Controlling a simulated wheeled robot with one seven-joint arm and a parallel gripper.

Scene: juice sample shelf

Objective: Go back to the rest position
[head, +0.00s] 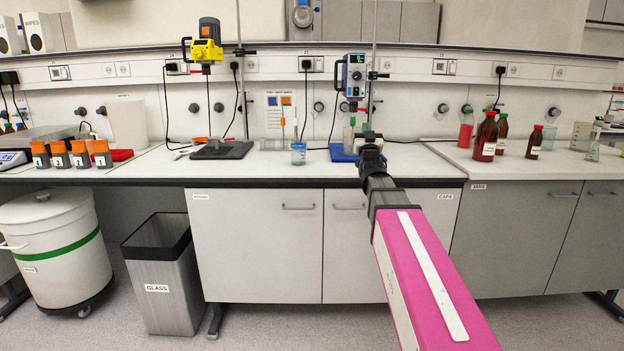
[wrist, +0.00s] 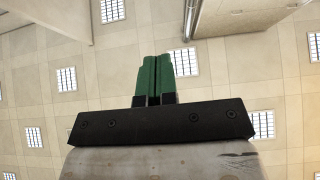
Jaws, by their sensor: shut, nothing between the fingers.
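My gripper (wrist: 153,80) shows in the wrist view with its two green fingers pressed together and nothing between them. It points up toward the ceiling in that view. In the head view my pink arm reaches from the lower right toward the bench, and the gripper (head: 366,128) stands upright at its far end, small and partly hidden by the wrist. It appears in front of the blue stirrer stand, and I cannot tell how far apart they are.
A grey glass bin (head: 165,285) and a white bucket (head: 52,255) stand on the floor.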

